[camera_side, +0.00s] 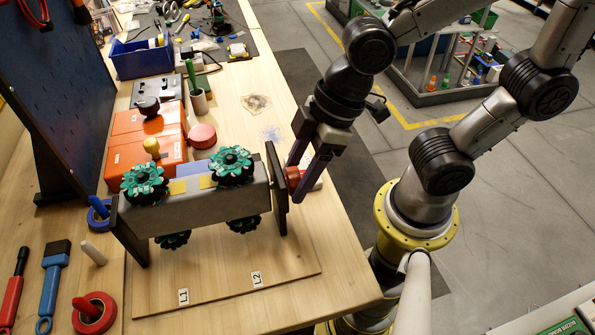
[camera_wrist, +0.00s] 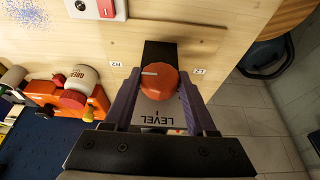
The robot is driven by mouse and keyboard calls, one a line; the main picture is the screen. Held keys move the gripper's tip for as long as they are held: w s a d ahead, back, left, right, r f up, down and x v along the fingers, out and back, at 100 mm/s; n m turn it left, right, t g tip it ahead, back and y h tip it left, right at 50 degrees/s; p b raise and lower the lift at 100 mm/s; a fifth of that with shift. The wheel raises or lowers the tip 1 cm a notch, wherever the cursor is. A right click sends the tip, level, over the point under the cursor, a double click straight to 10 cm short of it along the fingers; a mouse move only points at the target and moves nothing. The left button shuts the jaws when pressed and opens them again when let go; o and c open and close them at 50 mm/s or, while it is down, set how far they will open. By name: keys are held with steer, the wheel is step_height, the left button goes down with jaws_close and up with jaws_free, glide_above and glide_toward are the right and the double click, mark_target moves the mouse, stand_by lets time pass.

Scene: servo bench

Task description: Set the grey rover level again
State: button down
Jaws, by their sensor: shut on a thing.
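The grey rover (camera_side: 205,208) hangs between two dark end plates in the side view, rolled about the line between them. Two teal-rollered wheels (camera_side: 232,166) show along its top edge and two more below it. A red knob (camera_side: 292,174) sits on the outer face of the right end plate (camera_side: 276,190). My gripper (camera_side: 303,172) is shut on this knob. In the wrist view the fingers (camera_wrist: 160,80) stand on both sides of the knob (camera_wrist: 160,88). Its white pointer line points left, and the word LEVEL (camera_wrist: 156,119) is printed below it.
The stand rests on a wooden board (camera_side: 220,280) marked L1 and L2. Orange boxes (camera_side: 146,125), a red round lid (camera_side: 201,136) and a green-handled tool in a cup (camera_side: 198,100) lie behind. Tools and tape rolls (camera_side: 94,312) lie at left. The bench edge is close by on the right.

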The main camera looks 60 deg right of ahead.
stand_by(0.6)
steer(key=shift+c, duration=1.1)
jaws_free()
steer(key=shift+r, duration=0.1)
steer(key=v, duration=1.3)
steer(key=shift+r, duration=0.35)
steer(key=shift+s+d, duration=0.1)
